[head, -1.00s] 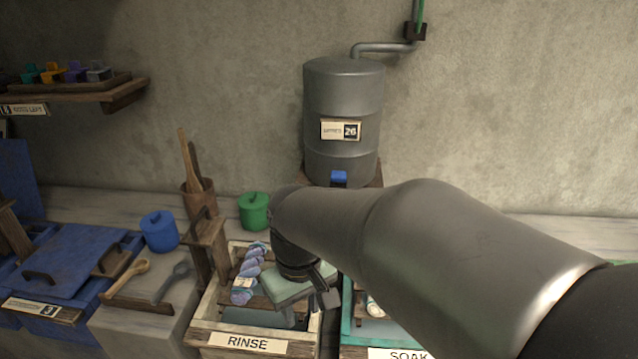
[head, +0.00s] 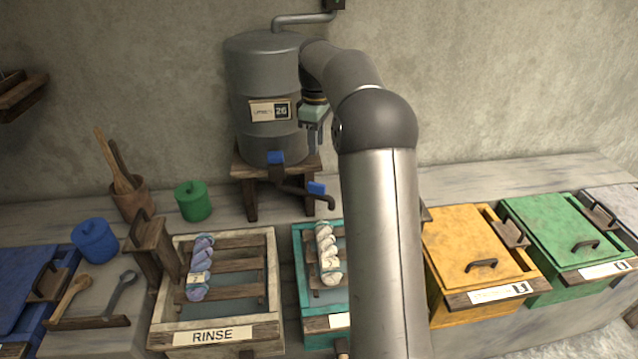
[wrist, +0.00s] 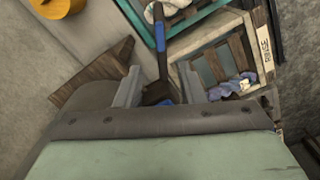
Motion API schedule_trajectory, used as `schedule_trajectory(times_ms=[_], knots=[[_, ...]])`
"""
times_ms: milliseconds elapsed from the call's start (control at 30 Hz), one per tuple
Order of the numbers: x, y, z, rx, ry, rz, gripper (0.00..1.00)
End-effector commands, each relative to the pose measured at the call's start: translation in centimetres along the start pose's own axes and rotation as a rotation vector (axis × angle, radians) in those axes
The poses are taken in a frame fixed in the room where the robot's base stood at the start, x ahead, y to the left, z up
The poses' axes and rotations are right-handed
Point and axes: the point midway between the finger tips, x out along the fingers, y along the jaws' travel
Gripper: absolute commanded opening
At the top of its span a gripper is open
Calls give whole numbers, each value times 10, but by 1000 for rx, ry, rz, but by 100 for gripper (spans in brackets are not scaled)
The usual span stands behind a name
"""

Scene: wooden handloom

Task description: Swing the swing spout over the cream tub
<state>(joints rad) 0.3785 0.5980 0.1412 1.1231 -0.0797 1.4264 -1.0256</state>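The dark swing spout (head: 297,190) with a blue grip (head: 317,188) juts forward and right from the grey barrel's base. Its downturned tip is near the back edge of the teal tub (head: 299,275). The cream tub (head: 271,290), labelled RINSE, stands left of the teal one and holds a purple-blue skein. My gripper (head: 315,150) points down beside the barrel, above the spout. In the wrist view my gripper (wrist: 160,88) has its fingers apart, with the spout (wrist: 160,60) seen between them, below. Contact is not visible.
The barrel (head: 262,75) stands on a wooden stand, with a separate blue tap handle (head: 276,157) at its base. A white skein (head: 328,255) lies in the teal tub. A green pot (head: 193,201) is left of the stand. Yellow and green lidded tubs stand at right.

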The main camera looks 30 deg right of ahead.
Motion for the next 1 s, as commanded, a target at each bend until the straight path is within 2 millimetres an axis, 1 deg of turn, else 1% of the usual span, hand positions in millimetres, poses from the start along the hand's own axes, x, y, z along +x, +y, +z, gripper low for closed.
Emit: schedule_trajectory(times_ms=[33,100,400,500,700,833,1000], knots=[[12,0,0,0,-2,-4,35],[27,-1,1,0,-3,-4,35],[92,-1,1,1,-2,-3,35],[111,-1,0,1,-2,-3,35],[136,-1,0,1,-1,-1,35],[142,0,0,1,0,1,35],[143,0,0,1,1,1,35]])
